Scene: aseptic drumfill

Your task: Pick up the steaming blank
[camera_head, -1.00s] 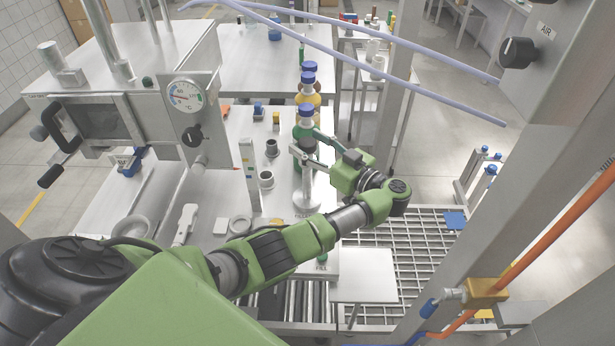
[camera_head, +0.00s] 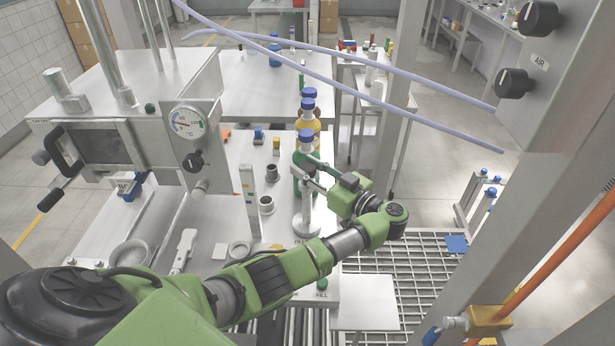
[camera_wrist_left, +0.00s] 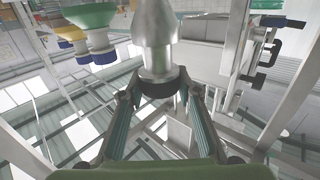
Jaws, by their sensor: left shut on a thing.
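The steaming blank (camera_head: 307,202), a grey metal cylinder with a narrower top, is upright above a round pale base near the right edge of the steel bench. I cannot tell whether it is clear of that base. My left gripper (camera_head: 307,178) is shut on its upper part, reaching in from the right. In the left wrist view the fingers (camera_wrist_left: 160,98) close around a dark ring at the end of a shiny metal body (camera_wrist_left: 157,45). My right gripper is in neither view.
Bottles with blue caps, including a green one (camera_head: 305,139), stand just behind the blank. A ruled upright block (camera_head: 249,199) and small dark cups (camera_head: 267,204) are to its left. A steel chamber with a gauge (camera_head: 187,123) stands further left. Metal grating (camera_head: 408,262) lies right of the bench.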

